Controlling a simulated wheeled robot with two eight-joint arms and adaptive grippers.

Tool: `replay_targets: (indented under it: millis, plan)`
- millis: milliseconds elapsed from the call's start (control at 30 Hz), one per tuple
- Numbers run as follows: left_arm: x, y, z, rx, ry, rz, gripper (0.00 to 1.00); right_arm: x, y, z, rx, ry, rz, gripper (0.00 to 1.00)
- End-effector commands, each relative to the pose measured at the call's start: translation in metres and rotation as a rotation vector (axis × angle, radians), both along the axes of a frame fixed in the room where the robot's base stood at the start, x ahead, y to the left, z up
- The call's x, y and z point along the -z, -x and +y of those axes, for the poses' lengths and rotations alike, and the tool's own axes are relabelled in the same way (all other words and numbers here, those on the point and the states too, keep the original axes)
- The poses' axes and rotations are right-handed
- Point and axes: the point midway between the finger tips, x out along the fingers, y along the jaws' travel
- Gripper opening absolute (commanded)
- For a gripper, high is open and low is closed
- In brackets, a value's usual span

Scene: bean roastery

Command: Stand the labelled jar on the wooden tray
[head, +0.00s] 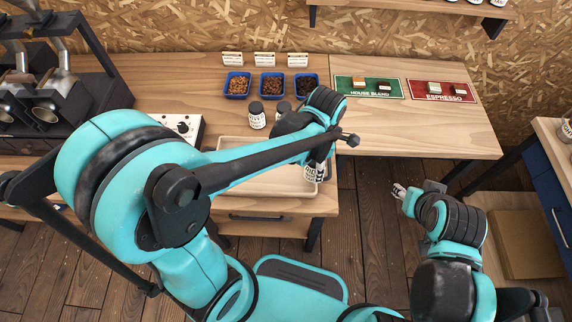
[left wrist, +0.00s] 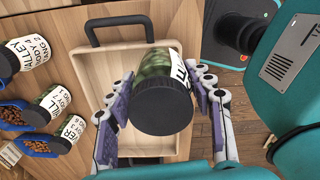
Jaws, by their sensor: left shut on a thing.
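The labelled jar (left wrist: 163,92) has a black lid, green contents and a white label with black letters. In the left wrist view it sits between the fingers of my left gripper (left wrist: 164,108), which is shut on it. The wooden tray (left wrist: 92,68) is pale, with a raised rim and a dark handle, and lies behind the jar in that view. In the head view the tray (head: 255,184) is at the table's front edge, with my left gripper (head: 317,174) over its right part. Whether the jar touches the tray is unclear. My right gripper (head: 398,191) is away from the table; its fingers show small.
Other dark-lidded jars (head: 257,116) stand behind the tray. Blue bean trays (head: 237,84) with cards are farther back. A green House Blend mat (head: 368,88) and a red Espresso mat (head: 441,91) lie right. A white control box (head: 182,128) stands left of the tray.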

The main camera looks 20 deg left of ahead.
Motion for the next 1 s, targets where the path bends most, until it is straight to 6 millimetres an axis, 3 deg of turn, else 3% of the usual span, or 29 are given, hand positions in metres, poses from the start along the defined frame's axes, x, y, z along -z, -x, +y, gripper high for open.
replay_targets:
  millis: [33,200,400,567,800,1000]
  plan:
    - [0.012,-0.008,0.012,-0.008,0.000,0.000,0.16,0.009,0.000,0.000,0.000,0.000,0.000,0.40]
    - [0.036,-0.032,0.043,-0.006,0.000,0.000,0.16,0.023,0.000,0.000,0.000,0.000,0.000,0.40]
    - [0.049,-0.047,0.064,-0.002,0.000,0.000,0.16,0.030,0.000,0.000,0.000,0.000,0.000,0.40]
    - [0.058,-0.049,0.067,0.001,0.000,0.000,0.16,0.034,0.000,0.000,0.000,0.000,0.000,0.40]
    - [0.091,-0.049,0.067,0.001,0.000,0.000,0.16,0.051,0.000,0.000,0.000,0.000,0.000,0.40]
    - [0.090,-0.049,0.067,0.000,0.000,0.000,0.16,0.049,0.000,0.000,0.000,0.000,0.000,0.40]
